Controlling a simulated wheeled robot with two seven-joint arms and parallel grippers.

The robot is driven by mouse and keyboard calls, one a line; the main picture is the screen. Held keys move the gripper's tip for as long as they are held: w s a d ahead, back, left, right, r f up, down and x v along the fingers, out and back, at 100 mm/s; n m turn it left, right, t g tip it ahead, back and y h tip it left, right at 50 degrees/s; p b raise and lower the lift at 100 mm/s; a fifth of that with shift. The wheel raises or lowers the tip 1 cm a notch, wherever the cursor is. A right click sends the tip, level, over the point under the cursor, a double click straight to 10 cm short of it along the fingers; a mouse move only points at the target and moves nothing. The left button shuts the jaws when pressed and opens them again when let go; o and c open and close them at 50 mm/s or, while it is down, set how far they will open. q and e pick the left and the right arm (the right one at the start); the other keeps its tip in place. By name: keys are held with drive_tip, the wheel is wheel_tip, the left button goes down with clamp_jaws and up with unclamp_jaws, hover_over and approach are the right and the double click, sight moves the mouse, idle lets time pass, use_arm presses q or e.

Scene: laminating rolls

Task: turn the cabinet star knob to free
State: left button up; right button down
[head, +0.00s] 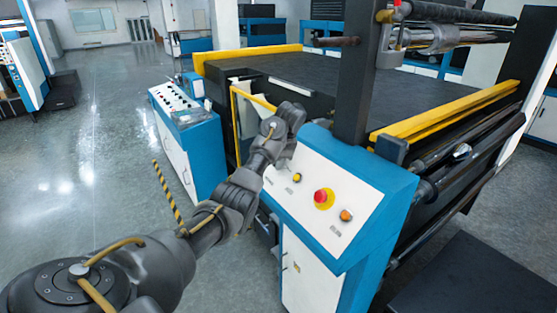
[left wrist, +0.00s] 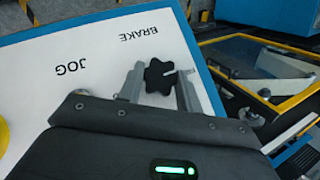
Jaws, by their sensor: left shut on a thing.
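The black star knob (left wrist: 158,77) sits on the white sloped panel by the upside-down word BRAKE in the left wrist view. My left gripper (left wrist: 161,84) is shut on it, with one finger on either side. In the head view my left gripper (head: 287,122) is at the far upper corner of the blue and white cabinet (head: 375,183), and hides the knob there. The knob's exact turn is hard to read. My right gripper is not in view.
The panel also holds a red button (head: 321,196) on a yellow disc, an orange button (head: 346,215) and a yellow one (head: 297,177). A dark upright post (head: 357,80) and rollers stand beyond. Another control cabinet (head: 190,135) stands left, with open floor beyond it.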

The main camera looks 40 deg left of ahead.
use_arm(q)
drive_tip(key=shift+f, duration=0.2)
drive_tip(key=o, duration=1)
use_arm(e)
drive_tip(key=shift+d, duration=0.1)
use_arm(q)
drive_tip(key=shift+r, duration=0.1)
